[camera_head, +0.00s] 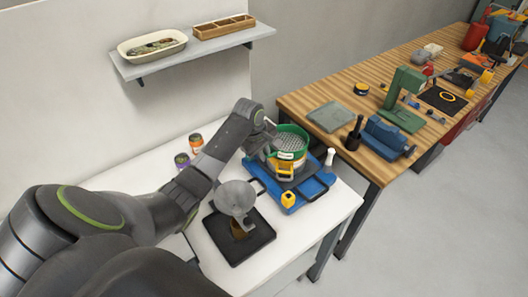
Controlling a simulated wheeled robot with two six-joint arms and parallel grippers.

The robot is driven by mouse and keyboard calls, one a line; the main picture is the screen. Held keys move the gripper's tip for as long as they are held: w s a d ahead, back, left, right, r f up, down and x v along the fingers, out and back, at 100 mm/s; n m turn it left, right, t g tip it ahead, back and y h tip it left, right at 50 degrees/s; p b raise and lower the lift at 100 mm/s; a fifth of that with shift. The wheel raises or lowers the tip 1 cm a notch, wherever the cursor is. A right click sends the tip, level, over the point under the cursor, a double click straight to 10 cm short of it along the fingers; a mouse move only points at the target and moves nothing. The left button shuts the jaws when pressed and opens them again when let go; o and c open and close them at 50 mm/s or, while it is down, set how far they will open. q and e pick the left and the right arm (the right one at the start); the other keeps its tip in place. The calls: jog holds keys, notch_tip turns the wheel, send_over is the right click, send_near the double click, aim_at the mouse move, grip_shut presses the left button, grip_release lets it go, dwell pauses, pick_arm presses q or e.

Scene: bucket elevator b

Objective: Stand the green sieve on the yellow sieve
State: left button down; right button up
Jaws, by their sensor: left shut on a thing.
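The green sieve (294,141) is a round ring with a grey mesh, held about level at its left side by my left gripper (270,140). My left gripper is shut on it. The yellow sieve (284,170) is right below the green one, in a stack on a blue base (311,187). The green sieve covers most of its top. I cannot tell whether the two sieves touch or a small gap is left. My right gripper is not in view.
A grey funnel-like thing (234,195) stands over a black tray (257,238) in front of the stack. Two small jars, orange-lidded (196,140) and purple (182,160), stand at the back left. A wooden bench (345,92) with tools is at the right.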

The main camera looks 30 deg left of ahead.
pick_arm(q)
jog(key=c, duration=1.5)
grip_release()
jog(key=shift+f, duration=0.1)
jog(key=shift+c, duration=0.2)
jog(key=shift+r, duration=0.7)
jog(key=b+v, duration=0.3)
jog(key=v, duration=0.8)
jog(key=shift+s+r, duration=0.15)
jog(key=shift+r, duration=0.05)
jog(key=shift+f, duration=0.1)
